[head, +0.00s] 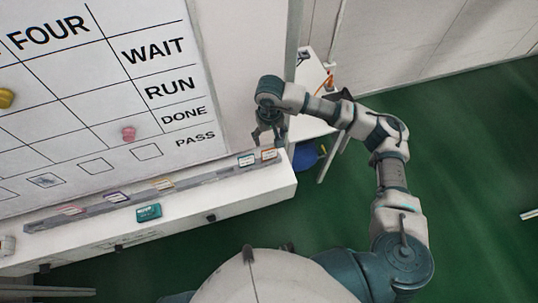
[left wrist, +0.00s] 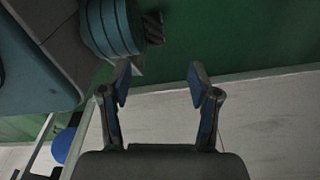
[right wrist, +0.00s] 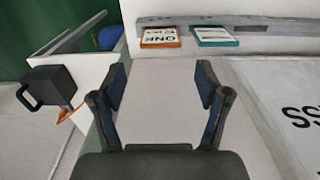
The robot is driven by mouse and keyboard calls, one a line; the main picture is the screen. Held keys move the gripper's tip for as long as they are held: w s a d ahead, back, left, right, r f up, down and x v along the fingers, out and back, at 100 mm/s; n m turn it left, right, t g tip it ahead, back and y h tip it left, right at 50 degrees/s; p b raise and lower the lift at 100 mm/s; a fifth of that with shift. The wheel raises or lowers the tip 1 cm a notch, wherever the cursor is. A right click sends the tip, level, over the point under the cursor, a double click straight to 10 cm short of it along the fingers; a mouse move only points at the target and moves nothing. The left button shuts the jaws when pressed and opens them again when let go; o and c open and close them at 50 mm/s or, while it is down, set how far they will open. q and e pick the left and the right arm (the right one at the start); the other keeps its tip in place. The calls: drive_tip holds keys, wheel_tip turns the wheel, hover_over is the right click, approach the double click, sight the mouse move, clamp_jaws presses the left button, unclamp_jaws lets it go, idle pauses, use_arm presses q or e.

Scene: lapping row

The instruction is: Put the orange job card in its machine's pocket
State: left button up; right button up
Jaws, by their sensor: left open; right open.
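The orange job card (head: 268,155) stands at the right end of the ledge below the whiteboard, beside a teal card (head: 246,160). In the right wrist view the orange-edged card (right wrist: 160,38), with lettering, lies ahead of the fingertips, left of the teal one (right wrist: 214,36). My right gripper (head: 268,137) is open and empty, just above the orange card and apart from it. My left gripper (left wrist: 158,80) is open and empty in its wrist view, over floor and wall. I cannot tell which place on the ledge is the card's pocket.
The whiteboard (head: 75,110) carries a printed grid and magnets. Several colour-edged cards or pockets (head: 117,197) line the rail, and a teal block (head: 149,212) sits on the ledge. A white side table and a blue round object (head: 308,154) stand right. A black box (right wrist: 50,90) is on that table.

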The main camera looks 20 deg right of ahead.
sight(270, 149)
wheel_tip(270, 149, down, 6)
drive_tip(key=shift+r, duration=0.2)
drive_tip(key=f, duration=0.2)
drive_tip(key=f+p, duration=0.1)
drive_tip(key=f, duration=0.1)
drive_tip(key=shift+w+f, duration=0.2)
drive_tip(key=shift+f, duration=0.05)
use_arm(q)
drive_tip(key=s, duration=0.1)
drive_tip(key=s+f, duration=0.1)
drive_tip(key=shift+s+a, duration=0.25)
drive_tip(key=shift+s, duration=0.1)
use_arm(e)
drive_tip(key=c, duration=0.8)
